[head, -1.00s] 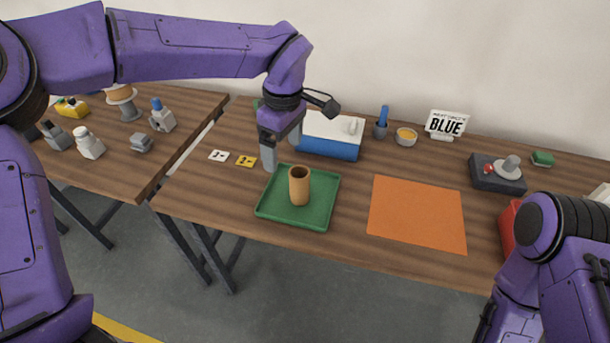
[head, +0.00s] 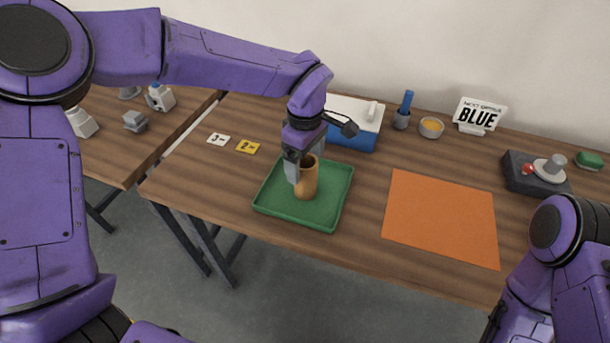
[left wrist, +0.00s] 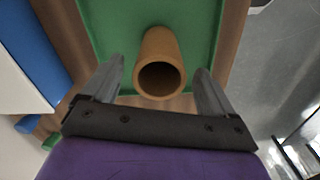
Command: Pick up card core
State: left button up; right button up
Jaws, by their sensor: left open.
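The card core (head: 308,182) is a brown cardboard tube standing upright in the green tray (head: 268,200). My left gripper (head: 299,180) is open and comes down from above at the tube, with a finger in front of its left side. In the left wrist view, the tube's open end (left wrist: 160,80) lies between and just beyond the two spread fingers of my left gripper (left wrist: 158,88), with gaps on both sides. My right arm shows at the lower right of the head view, but its gripper fingers are not visible.
An orange mat (head: 442,217) lies right of the tray. A blue and white box (head: 352,125) stands close behind it. Cards marked 3 (head: 218,139) and 2 (head: 248,147) lie left.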

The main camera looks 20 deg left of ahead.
pick_arm(q)
notch_tip(320, 180, down, 3)
jog(key=shift+w+f, duration=0.1)
jog(key=shift+f, duration=0.1)
jog(key=c, duration=1.1)
jog(key=shift+r, duration=0.15)
jog(key=shift+c, duration=0.2)
